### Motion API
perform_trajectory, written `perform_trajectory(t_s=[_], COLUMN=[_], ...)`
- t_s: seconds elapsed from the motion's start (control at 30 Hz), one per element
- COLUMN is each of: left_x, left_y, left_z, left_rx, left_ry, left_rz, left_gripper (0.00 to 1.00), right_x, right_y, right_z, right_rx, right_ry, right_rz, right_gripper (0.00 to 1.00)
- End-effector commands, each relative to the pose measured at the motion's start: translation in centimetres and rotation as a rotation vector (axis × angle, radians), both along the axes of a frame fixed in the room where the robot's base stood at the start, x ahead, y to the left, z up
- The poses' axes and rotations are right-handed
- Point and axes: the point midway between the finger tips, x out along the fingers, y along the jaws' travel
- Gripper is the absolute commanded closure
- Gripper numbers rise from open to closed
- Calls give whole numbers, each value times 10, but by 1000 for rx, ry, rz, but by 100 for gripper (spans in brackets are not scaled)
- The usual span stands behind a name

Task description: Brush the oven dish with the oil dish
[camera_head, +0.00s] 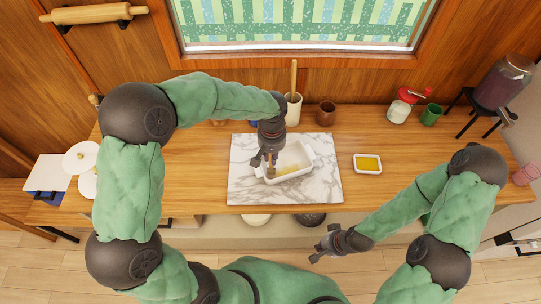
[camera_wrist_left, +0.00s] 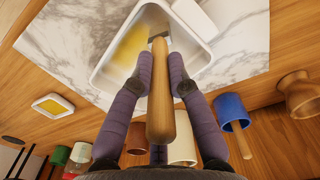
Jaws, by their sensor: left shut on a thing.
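The white oven dish (camera_head: 303,151) stands on a marble board (camera_head: 239,180); a yellow oily patch lies on its floor, and the dish also shows in the left wrist view (camera_wrist_left: 101,74). My left gripper (camera_head: 265,160) is shut on a brush with a wooden handle (camera_wrist_left: 160,90), over the left part of the dish. The brush head points down into the dish by the yellow patch; I cannot tell if it touches. The small white oil dish (camera_head: 367,155) with yellow oil stands right of the board. My right gripper (camera_head: 318,250) looks open and empty, in front of the counter.
Behind the board stand a cream pot (camera_head: 293,112) with a wooden tool and a brown cup (camera_head: 326,113). A red-topped jar (camera_head: 399,110), a green cup (camera_head: 431,115) and a drink dispenser (camera_head: 497,88) stand at the right. White plates (camera_head: 80,157) are at the left. The counter around the oil dish is clear.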

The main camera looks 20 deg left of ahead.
Motion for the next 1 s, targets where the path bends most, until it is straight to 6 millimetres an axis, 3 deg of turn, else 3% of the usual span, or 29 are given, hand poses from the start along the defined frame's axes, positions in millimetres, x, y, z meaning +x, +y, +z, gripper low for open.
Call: perform_trajectory(t_s=[1.0], left_x=[32], left_y=[-45], left_z=[-2], left_rx=[0], left_ry=[0], left_rz=[0], left_gripper=[100], right_x=[0], right_y=[0], right_z=[0], right_rx=[0], right_ry=[0], right_rz=[0], right_gripper=[100])
